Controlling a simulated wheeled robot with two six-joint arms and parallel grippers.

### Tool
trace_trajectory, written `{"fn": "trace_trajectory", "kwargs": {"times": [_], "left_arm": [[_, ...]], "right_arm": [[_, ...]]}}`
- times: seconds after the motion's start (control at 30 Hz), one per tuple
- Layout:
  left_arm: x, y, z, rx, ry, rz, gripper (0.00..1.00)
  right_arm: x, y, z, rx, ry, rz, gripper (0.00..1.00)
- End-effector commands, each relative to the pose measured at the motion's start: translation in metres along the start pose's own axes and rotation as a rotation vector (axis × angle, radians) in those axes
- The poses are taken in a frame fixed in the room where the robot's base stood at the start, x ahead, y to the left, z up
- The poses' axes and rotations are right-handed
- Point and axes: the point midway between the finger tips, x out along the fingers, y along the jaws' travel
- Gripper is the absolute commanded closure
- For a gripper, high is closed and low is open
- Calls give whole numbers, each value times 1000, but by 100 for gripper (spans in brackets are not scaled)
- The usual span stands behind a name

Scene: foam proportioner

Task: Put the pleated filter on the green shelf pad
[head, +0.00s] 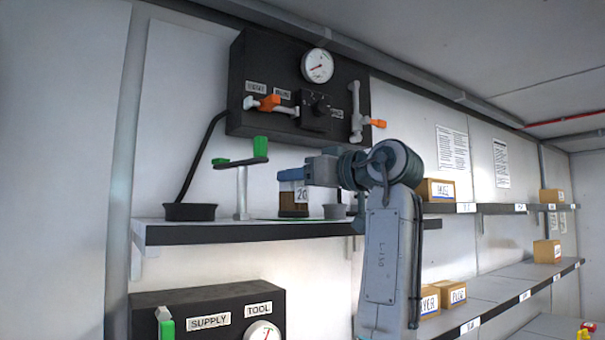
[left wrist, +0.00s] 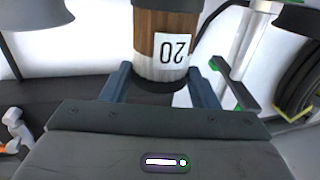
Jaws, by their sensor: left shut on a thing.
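The pleated filter (head: 293,203) is a brown cylinder with a white label reading "20". In the left wrist view the filter (left wrist: 150,40) stands between two blue fingers, with the label upside down. My left gripper (head: 291,176) is shut on its upper end and holds it upright over the shelf. A thin strip of the green pad (head: 263,219) shows at the filter's foot. I cannot tell whether the filter touches the pad, as most of the pad is hidden. My right gripper is not in view.
On the shelf (head: 200,233) stand a black cup (head: 190,211), a metal post with a green-ended lever (head: 241,180) left of the filter, and a grey cup (head: 335,211) close on its right. A black gauge panel (head: 270,80) hangs above. Boxes (head: 437,190) stand on shelves further right.

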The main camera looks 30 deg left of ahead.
Motion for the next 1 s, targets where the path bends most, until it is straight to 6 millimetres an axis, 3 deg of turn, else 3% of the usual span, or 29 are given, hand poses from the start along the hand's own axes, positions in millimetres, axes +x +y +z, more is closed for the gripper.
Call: {"fn": "trace_trajectory", "kwargs": {"times": [0.37,0.4,0.5,0.87,1.0], "left_arm": [[0,0,5,-2,0,0,70],[0,0,5,-2,0,0,44],[0,0,4,-1,0,0,24],[0,-1,-2,-2,0,0,24],[-21,0,4,-1,-1,3,24]], "right_arm": [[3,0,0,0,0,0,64],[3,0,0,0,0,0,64],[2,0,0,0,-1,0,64],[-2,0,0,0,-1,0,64],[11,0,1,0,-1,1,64]]}}
